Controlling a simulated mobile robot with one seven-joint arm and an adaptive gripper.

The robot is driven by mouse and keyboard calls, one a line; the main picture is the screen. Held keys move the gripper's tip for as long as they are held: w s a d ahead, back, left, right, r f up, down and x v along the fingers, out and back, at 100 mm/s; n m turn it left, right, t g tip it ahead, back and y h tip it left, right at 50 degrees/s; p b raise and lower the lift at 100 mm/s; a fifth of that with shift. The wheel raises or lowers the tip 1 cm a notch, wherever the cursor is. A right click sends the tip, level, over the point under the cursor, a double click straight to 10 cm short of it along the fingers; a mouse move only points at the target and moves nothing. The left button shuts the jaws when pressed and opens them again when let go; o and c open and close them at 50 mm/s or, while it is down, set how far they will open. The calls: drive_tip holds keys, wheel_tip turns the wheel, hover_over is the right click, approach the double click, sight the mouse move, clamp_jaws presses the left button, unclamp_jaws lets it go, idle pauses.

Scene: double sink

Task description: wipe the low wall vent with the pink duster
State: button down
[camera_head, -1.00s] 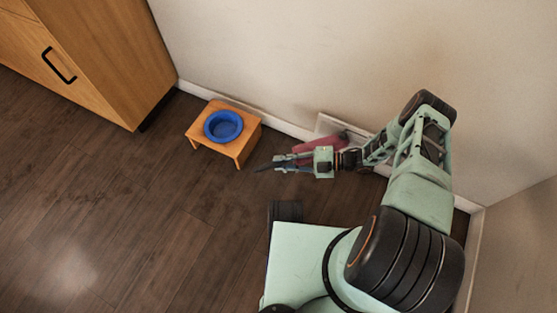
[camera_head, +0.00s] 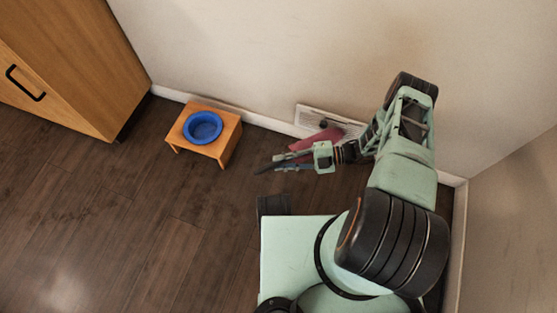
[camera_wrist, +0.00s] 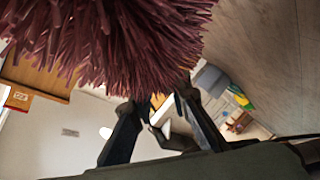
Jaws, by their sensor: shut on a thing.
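The pale slatted wall vent (camera_head: 312,117) is low on the wall, just above the floor, in the head view. The pink duster (camera_head: 318,138) lies across in front of the vent's lower part. I cannot tell whether it touches the vent. My gripper (camera_head: 270,166) is beside the duster, its fingers pointing left, low over the floor. In the wrist view the duster's shaggy dark pink head (camera_wrist: 110,40) fills the upper left. My gripper's dark fingers (camera_wrist: 155,115) show below it, shut on the duster. The grip point on the handle is hidden.
A small wooden stand (camera_head: 228,137) holding a blue bowl (camera_head: 203,127) stands on the floor left of my gripper. A wooden cabinet (camera_head: 85,65) is at the upper left. Dark floor (camera_head: 120,230) is clear at the left. A wall corner is at the right.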

drive_tip(key=s+d, duration=0.2)
drive_tip(key=d, duration=0.4)
idle(0.5)
drive_tip(key=shift+a, duration=0.1)
drive_tip(key=w+a, duration=0.2)
drive_tip(key=a, duration=0.5)
drive_tip(key=w+a, duration=0.3)
drive_tip(key=a, duration=0.5)
drive_tip(key=shift+w+a, duration=0.3)
idle(1.0)
drive_tip(key=s+a+p, duration=0.1)
drive_tip(key=s+a, duration=0.1)
drive_tip(key=s, duration=0.3)
drive_tip(key=shift+s+p, duration=0.3)
drive_tip(key=shift+s, duration=0.05)
idle(0.3)
drive_tip(key=shift+s+a+p, duration=0.25)
drive_tip(key=shift+s, duration=0.45)
drive_tip(key=shift+s+a+p, duration=0.2)
drive_tip(key=shift+s+a, duration=0.05)
drive_tip(key=shift+s, duration=0.4)
